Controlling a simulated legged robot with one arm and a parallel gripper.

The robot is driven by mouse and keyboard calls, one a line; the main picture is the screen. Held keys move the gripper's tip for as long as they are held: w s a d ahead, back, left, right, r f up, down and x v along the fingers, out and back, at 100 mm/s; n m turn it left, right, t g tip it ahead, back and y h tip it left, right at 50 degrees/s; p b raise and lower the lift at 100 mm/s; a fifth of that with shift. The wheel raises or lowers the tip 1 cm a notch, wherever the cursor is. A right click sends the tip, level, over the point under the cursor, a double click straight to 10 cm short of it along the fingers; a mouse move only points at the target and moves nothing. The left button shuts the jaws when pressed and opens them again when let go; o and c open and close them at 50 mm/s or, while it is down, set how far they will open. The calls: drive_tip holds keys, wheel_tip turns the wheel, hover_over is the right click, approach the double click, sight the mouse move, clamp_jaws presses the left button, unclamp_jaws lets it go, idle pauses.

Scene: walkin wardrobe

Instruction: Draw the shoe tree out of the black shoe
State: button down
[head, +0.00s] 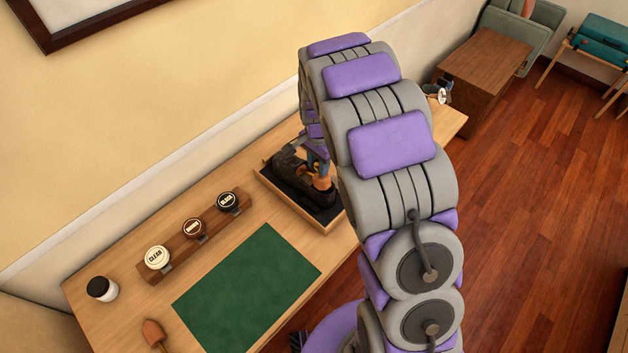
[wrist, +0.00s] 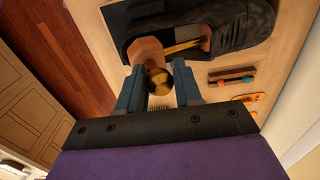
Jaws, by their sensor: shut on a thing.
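The black shoe (head: 289,168) lies in a dark-lined tray (head: 322,214) on the wooden table, partly hidden by my arm. In the wrist view the shoe (wrist: 235,22) fills the upper right. The shoe tree (head: 322,183) shows as an orange-brown wooden heel block at the shoe's opening. In the wrist view its block (wrist: 147,50) sits at the heel end, with a yellow rod running into the shoe. My gripper (wrist: 158,88) is shut on the tree's round brass knob (wrist: 156,76). It also shows in the head view (head: 318,160). The tree's front end is hidden inside the shoe.
A wooden rack (head: 194,237) with several polish tins stands left of the tray. A green mat (head: 247,290), a white jar with a dark lid (head: 102,289) and a brown-headed tool (head: 153,331) lie further left. A teal-and-brown item (wrist: 232,79) lies near the shoe.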

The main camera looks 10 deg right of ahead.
drive_tip(key=shift+w+r+p, duration=0.1)
drive_tip(key=shift+r+p, duration=0.2)
drive_tip(key=shift+r, duration=0.15)
drive_tip(key=shift+w+a, duration=0.15)
idle(0.7)
idle(0.6)
drive_tip(key=shift+s+d, duration=0.5)
drive_tip(key=shift+s, duration=0.3)
drive_tip(key=shift+s+d, duration=0.45)
drive_tip(key=shift+s, duration=0.3)
drive_tip(key=s+d+r+p, duration=0.2)
drive_tip(key=s+r, duration=0.1)
drive_tip(key=r, duration=0.3)
drive_tip(key=s+d+r+p, duration=0.2)
drive_tip(key=s+r, duration=0.1)
drive_tip(key=r, duration=0.3)
drive_tip(key=shift+s+d+p, duration=0.3)
drive_tip(key=shift+d+p, duration=0.05)
idle(0.5)
drive_tip(key=shift+r, duration=0.15)
idle(0.4)
